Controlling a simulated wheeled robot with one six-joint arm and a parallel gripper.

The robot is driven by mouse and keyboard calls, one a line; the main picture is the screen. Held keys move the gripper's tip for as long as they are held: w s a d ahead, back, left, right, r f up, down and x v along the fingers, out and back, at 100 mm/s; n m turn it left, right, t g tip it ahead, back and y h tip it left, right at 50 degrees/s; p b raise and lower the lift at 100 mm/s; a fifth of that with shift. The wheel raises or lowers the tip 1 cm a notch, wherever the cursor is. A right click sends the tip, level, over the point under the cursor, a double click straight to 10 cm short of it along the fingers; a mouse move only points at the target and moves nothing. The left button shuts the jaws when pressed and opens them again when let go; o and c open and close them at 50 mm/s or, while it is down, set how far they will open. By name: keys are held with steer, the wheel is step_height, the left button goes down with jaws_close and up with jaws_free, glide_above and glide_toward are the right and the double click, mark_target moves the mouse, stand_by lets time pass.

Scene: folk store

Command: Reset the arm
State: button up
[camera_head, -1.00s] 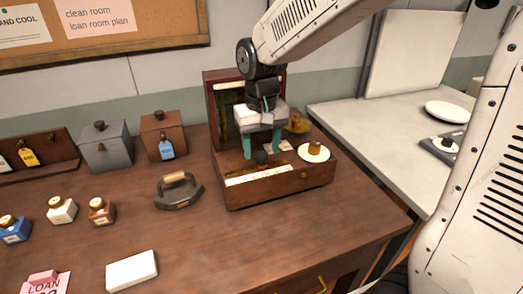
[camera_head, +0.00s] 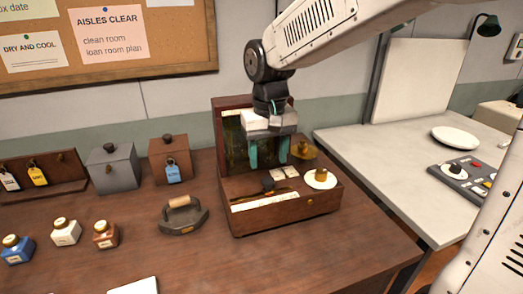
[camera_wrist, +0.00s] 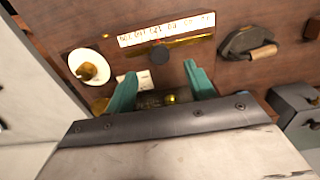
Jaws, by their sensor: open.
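My gripper (camera_head: 268,153) is open and empty, with teal fingers pointing down over the open wooden box (camera_head: 287,217) on the brown table. It also shows in the wrist view (camera_wrist: 160,85), with its fingers spread apart. My gripper hides part of the box's raised lid.
A flat iron (camera_head: 183,215) with a wooden handle stands left of the box. A grey box (camera_head: 112,168), a brown tagged box (camera_head: 170,159) and several small bottles stand further left. A pale counter (camera_head: 400,165) with a white plate (camera_head: 455,138) is at the right.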

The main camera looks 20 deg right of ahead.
steer(key=s+d, duration=0.4)
steer(key=s, duration=0.7)
steer(key=s+d+r+t, duration=0.1)
steer(key=s+d, duration=0.2)
steer(key=s, duration=0.8)
steer(key=shift+s+d+r, duration=0.15)
steer(key=shift+s+d, duration=0.2)
steer(key=shift+d, duration=0.05)
steer(key=shift+c, duration=0.4)
stand_by(3.7)
